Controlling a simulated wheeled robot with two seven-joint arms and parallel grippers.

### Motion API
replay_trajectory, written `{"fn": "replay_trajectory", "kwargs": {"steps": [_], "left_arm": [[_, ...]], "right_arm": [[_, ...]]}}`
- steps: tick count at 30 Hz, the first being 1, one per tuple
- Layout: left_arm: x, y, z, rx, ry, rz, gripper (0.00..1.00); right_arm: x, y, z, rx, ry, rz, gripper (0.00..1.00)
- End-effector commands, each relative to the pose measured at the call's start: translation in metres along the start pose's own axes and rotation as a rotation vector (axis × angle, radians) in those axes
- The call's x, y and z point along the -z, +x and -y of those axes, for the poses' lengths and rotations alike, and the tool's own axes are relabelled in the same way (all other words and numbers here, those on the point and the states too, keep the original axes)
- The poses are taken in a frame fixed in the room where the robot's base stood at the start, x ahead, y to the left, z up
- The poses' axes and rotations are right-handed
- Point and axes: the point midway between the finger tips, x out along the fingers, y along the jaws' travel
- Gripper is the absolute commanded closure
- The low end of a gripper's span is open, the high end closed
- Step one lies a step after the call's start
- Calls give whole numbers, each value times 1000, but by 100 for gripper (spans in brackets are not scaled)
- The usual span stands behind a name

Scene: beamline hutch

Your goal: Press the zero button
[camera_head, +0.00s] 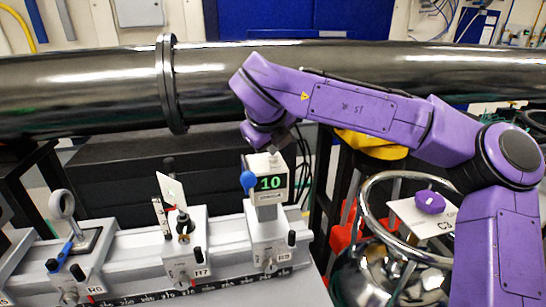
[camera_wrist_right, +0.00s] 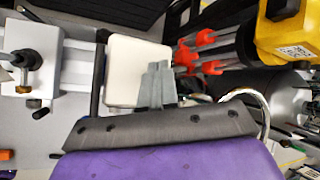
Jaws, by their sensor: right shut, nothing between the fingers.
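The detector box (camera_head: 263,164) is white with a dark face and a green display reading 10. It stands on the carrier of the rail, with a blue knob (camera_head: 248,181) on its left side. No zero button can be made out; the gripper may hide it. My right gripper (camera_head: 273,149) points down at the top of the box, and I cannot tell whether it touches. In the right wrist view its grey fingers (camera_wrist_right: 158,82) are together and empty, in front of the white box top (camera_wrist_right: 131,68). My left gripper is not in view.
A large dark pipe (camera_head: 90,85) runs behind. A steel vessel with a ring handle (camera_head: 372,215) stands at right, near red parts and a yellow object (camera_wrist_right: 285,30).

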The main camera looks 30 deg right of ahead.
Motion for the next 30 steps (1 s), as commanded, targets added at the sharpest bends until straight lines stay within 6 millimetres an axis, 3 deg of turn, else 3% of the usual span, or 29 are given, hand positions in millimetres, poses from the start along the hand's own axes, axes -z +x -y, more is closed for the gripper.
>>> {"fn": "replay_trajectory", "kwargs": {"steps": [15,30], "left_arm": [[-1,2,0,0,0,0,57],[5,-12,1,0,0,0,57]], "right_arm": [[2,3,-1,0,0,-2,100],[-6,-11,6,0,0,-1,100]]}}
